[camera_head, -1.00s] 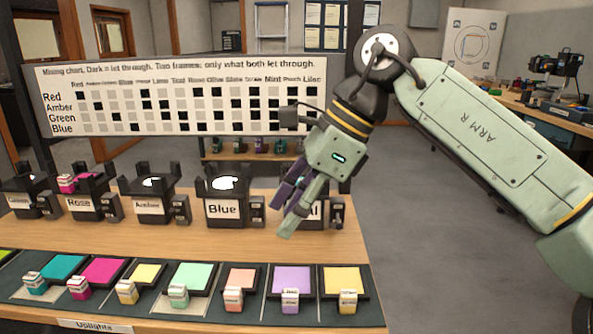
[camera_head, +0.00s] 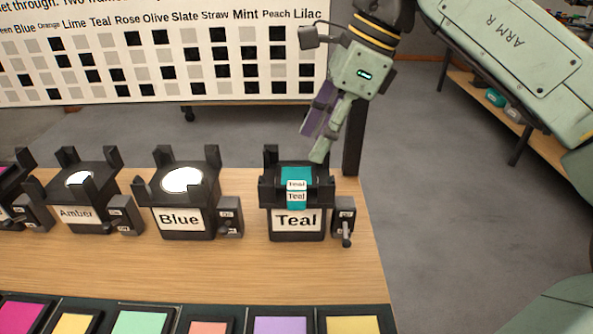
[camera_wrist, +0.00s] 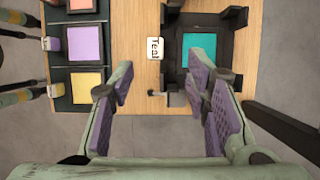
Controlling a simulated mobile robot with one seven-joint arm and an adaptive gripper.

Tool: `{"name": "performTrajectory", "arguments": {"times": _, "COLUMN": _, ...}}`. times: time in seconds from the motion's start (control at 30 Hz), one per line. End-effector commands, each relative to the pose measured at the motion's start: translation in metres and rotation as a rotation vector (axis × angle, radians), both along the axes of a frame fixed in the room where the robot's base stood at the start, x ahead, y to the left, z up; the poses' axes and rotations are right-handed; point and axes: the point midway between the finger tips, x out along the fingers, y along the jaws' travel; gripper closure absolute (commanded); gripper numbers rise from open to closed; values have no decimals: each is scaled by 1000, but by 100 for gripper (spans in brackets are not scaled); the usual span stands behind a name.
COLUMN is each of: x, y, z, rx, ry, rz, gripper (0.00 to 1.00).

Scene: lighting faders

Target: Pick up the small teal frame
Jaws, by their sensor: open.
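A teal frame (camera_head: 298,175) sits in the black holder labelled Teal (camera_head: 297,222). Two small white tags reading Teal show on it in the head view. In the wrist view its teal square (camera_wrist: 199,48) lies inside the dark holder (camera_wrist: 178,68), ahead of the fingers. My gripper (camera_head: 316,142) is open and empty, above and slightly right of the holder in the head view. In the wrist view my gripper's two purple-padded fingers (camera_wrist: 163,82) are spread apart with nothing between them. I cannot tell the exact height gap.
A small switch box (camera_head: 344,217) stands at the holder's right. The Blue holder (camera_head: 182,200) and Amber holder (camera_head: 85,192) stand to the left. A tray of coloured frames (camera_head: 280,327) lines the front edge. A mixing chart (camera_head: 160,60) stands behind.

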Motion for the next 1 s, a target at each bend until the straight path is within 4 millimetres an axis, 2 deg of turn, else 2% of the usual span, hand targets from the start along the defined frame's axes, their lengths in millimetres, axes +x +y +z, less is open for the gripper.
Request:
{"name": "performTrajectory", "arguments": {"times": 0.2, "x": -1, "y": 13, "z": -33, "rx": 0, "ry": 3, "rz": 1, "gripper": 57}}
{"name": "performTrajectory", "arguments": {"times": 0.43, "x": -2, "y": 20, "z": -49, "rx": 0, "ry": 2, "rz": 1, "gripper": 57}}
{"name": "performTrajectory", "arguments": {"times": 0.7, "x": -4, "y": 33, "z": -85, "rx": 0, "ry": 1, "rz": 2, "gripper": 57}}
{"name": "performTrajectory", "arguments": {"times": 1.0, "x": -4, "y": 35, "z": -91, "rx": 1, "ry": 1, "rz": 1, "gripper": 57}}
